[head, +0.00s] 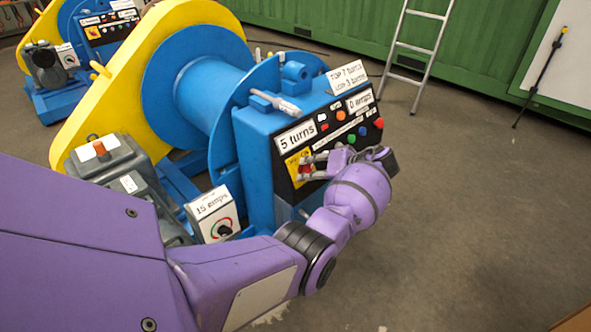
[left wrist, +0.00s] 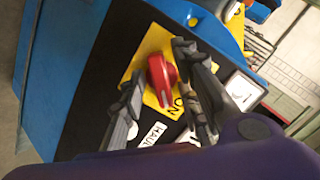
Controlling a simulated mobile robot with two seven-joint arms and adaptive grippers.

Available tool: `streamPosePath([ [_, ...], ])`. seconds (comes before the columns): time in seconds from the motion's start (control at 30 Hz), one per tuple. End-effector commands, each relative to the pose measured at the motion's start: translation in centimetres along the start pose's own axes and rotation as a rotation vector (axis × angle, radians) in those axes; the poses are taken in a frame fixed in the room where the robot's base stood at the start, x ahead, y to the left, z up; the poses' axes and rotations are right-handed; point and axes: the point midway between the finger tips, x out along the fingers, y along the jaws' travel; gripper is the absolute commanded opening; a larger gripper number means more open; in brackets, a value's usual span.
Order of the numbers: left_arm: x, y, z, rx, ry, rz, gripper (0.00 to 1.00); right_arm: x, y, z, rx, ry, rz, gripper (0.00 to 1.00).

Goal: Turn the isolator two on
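The isolator on the near machine is a red rotary knob (left wrist: 162,80) on a yellow plate (left wrist: 146,97) with "ON" lettering beside it. In the head view the yellow plate (head: 292,170) sits low on the black control panel, and the knob is partly hidden by my fingers. No number on this isolator is readable. My left gripper (head: 310,166) is at the panel, its fingers (left wrist: 162,84) apart on either side of the knob. The right finger is close to the knob; yellow shows between the left finger and the knob. My right gripper is not in view.
The near blue and yellow winch (head: 195,75) carries the panel, with signs "5 turns" (head: 296,135) and "0 amps". A "15 amps" box (head: 212,212) stands lower left. A similar machine (head: 95,25) is behind left. A ladder (head: 419,45) leans at the back. Floor at right is clear.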

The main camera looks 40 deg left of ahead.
Motion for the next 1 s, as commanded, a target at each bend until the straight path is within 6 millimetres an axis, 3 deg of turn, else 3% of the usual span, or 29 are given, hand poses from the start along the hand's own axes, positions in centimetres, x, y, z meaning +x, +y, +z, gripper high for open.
streamPosePath([
  [0.37,-0.7,0.0,-0.2,-0.003,0.003,0.002,0.33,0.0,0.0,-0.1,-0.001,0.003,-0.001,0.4],
  [0.8,-9.2,0.0,-0.2,-0.004,0.004,0.005,0.33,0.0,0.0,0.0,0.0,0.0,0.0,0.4],
  [1.0,-11.7,0.0,-0.2,-0.003,0.002,0.002,0.33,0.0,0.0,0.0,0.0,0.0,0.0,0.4],
])
